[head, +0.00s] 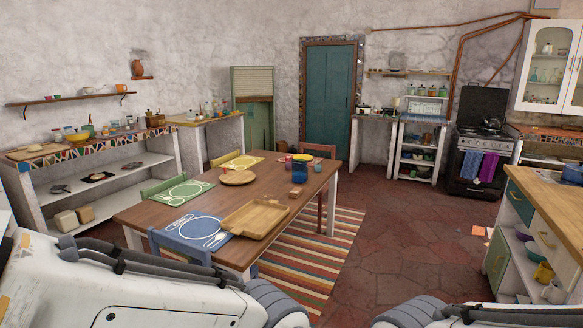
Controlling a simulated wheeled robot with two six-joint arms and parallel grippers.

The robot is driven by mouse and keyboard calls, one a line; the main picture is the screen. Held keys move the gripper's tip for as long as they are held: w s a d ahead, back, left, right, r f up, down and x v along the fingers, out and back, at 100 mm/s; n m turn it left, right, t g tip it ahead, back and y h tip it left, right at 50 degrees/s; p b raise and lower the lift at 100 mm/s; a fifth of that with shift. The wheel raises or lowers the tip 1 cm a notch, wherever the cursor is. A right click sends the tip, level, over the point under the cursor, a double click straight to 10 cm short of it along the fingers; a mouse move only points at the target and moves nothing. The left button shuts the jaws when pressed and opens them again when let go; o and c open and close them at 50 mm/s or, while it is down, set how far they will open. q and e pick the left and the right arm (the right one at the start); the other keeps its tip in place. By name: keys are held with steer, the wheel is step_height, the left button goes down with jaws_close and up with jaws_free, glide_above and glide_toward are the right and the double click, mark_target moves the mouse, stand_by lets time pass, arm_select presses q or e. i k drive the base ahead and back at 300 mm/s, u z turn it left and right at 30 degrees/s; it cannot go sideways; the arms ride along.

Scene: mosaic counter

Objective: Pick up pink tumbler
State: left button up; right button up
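A small pink-red thing (289,159) stands on the far part of the wooden table (262,192), beside a blue jar (299,173). It may be the pink tumbler, but it is too small and partly covered to be sure. Another small pinkish thing (48,98) is on the wall shelf at the left, too small to identify. Parts of my two white arms show along the bottom edge. Neither gripper is in view.
The table also holds a wooden tray (268,211), a round board (237,178) and coloured place mats. Chairs stand around it. A mosaic-edged counter (90,145) is at left, a stove (482,150) at back right, a wooden-topped cabinet (550,195) at right. Red floor (400,235) is clear between.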

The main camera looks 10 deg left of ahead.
mark_target(288, 159)
steer(key=u, duration=0.15)
steer(key=k, duration=0.2)
steer(key=u, duration=1)
steer(key=k, duration=1.1)
steer(key=u, duration=0.3)
steer(key=i, duration=0.8)
steer(key=z, duration=1.55)
steer(key=i, duration=1.35)
steer(key=z, duration=0.8)
steer(key=i, duration=4)
steer(key=u, duration=0.35)
steer(key=i, duration=1.4)
steer(key=u, duration=0.6)
